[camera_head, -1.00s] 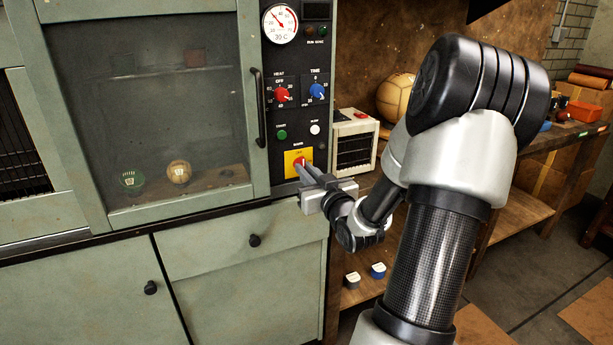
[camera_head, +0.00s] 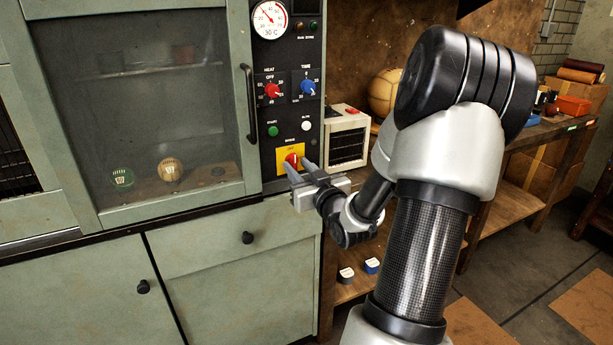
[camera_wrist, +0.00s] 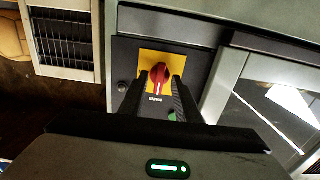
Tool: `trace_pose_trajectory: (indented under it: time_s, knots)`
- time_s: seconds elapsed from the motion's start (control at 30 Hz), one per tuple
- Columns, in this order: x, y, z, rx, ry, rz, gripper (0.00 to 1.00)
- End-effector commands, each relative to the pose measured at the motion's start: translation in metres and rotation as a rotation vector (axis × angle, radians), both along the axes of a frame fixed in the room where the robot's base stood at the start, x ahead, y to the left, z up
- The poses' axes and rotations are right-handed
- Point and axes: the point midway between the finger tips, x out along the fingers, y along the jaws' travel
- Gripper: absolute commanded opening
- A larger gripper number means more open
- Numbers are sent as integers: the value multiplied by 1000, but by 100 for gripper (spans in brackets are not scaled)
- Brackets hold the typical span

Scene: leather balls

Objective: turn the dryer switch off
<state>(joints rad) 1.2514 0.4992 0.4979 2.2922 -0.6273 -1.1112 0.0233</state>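The dryer switch is a red rotary knob (camera_head: 292,159) on a yellow plate, low on the black control panel (camera_head: 288,95). It shows larger in the wrist view (camera_wrist: 160,73), above a white label. My gripper (camera_head: 299,167) is right at the knob. In the wrist view its two dark fingers (camera_wrist: 158,88) are apart, one on each side of the knob. I cannot tell whether they touch it. The fingers and the gripper hide part of the plate, and the plate's lettering is too small to read.
The dryer cabinet's glass door (camera_head: 145,100) with a dark handle (camera_head: 249,103) is left of the panel. Above the switch are a red heat knob (camera_head: 272,90), a blue time knob (camera_head: 307,87) and buttons. A white vented box (camera_head: 347,139) stands close on the right.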

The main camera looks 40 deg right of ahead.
Motion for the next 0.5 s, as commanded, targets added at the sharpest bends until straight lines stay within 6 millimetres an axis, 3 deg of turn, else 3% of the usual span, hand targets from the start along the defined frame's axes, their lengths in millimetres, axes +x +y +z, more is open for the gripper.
trace_pose_trajectory:
  time_s: [0.17, 0.43, 0.5]
  knots:
    - [-23, 4, 1, 1, 3, -3, 30]
    - [-87, 20, 1, 2, 4, -5, 30]
    - [-98, 22, 9, 9, 5, -3, 30]
